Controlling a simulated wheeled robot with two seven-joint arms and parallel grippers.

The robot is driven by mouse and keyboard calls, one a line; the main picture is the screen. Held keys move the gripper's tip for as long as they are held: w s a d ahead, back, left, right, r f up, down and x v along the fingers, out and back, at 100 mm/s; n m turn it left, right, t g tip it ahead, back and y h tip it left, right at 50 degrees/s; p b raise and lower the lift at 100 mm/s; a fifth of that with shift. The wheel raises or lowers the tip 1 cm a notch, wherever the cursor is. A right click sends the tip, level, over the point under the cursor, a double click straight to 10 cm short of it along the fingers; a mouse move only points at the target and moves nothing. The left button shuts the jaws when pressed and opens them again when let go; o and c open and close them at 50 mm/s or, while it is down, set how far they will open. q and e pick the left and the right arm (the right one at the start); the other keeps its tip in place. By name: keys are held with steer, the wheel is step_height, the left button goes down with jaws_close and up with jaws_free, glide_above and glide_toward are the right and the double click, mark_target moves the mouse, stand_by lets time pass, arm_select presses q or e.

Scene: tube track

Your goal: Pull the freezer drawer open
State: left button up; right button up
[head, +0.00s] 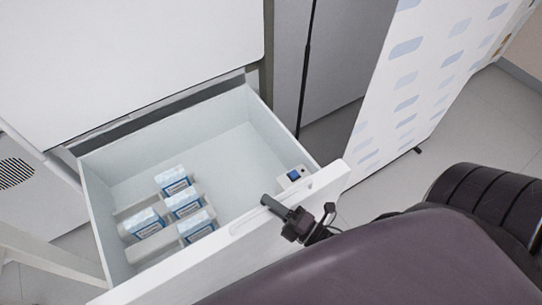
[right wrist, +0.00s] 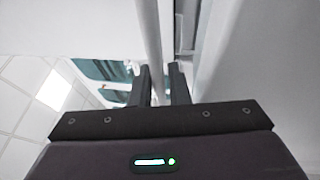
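The freezer drawer (head: 180,147) is pulled far out of the white cabinet, its inside open to view. In the right wrist view, the two fingers (right wrist: 161,80) stand on either side of the pale handle bar (right wrist: 152,35), with little or no gap. My right arm hides the lower right of the panel. My left gripper is not in view.
Several blue-and-white packs (head: 172,180) sit in racks on the drawer's left side. A small device with a blue screen (head: 295,176) is at its right corner. A white patterned panel (head: 420,80) stands to the right. Floor (head: 480,125) shows beyond it.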

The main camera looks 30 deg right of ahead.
steer(key=shift+o, duration=0.2)
steer(key=v, duration=0.8)
steer(key=shift+b, duration=0.45)
